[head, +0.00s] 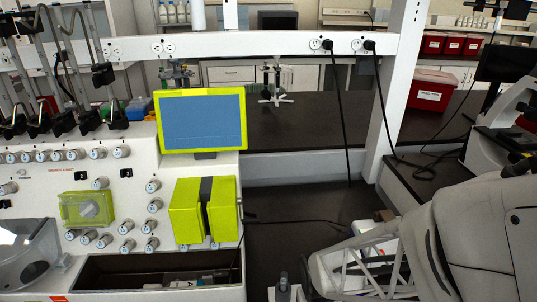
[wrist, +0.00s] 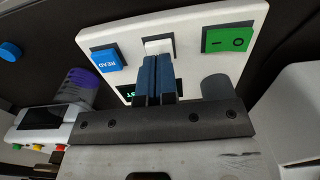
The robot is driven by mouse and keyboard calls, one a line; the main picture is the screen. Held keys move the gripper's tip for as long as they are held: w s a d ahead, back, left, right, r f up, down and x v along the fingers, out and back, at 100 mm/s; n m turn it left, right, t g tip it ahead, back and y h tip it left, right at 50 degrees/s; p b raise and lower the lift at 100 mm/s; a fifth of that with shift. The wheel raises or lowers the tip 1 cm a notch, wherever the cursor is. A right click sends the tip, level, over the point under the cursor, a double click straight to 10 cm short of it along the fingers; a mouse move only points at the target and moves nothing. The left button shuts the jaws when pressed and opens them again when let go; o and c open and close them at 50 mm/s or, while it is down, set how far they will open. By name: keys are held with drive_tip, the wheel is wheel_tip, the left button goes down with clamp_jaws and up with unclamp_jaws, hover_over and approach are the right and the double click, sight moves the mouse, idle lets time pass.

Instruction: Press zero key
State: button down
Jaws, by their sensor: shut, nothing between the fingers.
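A white panel (wrist: 185,32) with several keys fills the upper middle of the wrist view. It has a blue READ key (wrist: 107,60) at left, a pale key (wrist: 158,46) at top middle and a green rocker switch (wrist: 228,39) at right. A key with green lettering ending in "ST" (wrist: 127,91) is partly hidden. No label reading zero is legible. My gripper (wrist: 157,60) has its blue fingers shut together and empty. Its tips appear just below the pale key; whether they touch the panel, I cannot tell. The head view does not show the panel or fingertips clearly.
A grey round knob (wrist: 216,87) sits right of the fingers. A purple-topped cylinder (wrist: 78,84) and a white device with coloured buttons (wrist: 40,125) stand at left. In the head view, a large machine with a blue screen (head: 203,122) stands left; dark bench (head: 300,128) lies behind.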

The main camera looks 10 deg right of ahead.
drive_tip(key=shift+f, duration=0.35)
drive_tip(key=shift+f, duration=0.4)
idle(0.4)
drive_tip(key=shift+r, duration=0.85)
drive_tip(key=shift+r, duration=0.1)
idle(0.3)
drive_tip(key=shift+r, duration=2.45)
drive_tip(key=shift+r, duration=0.1)
idle(0.4)
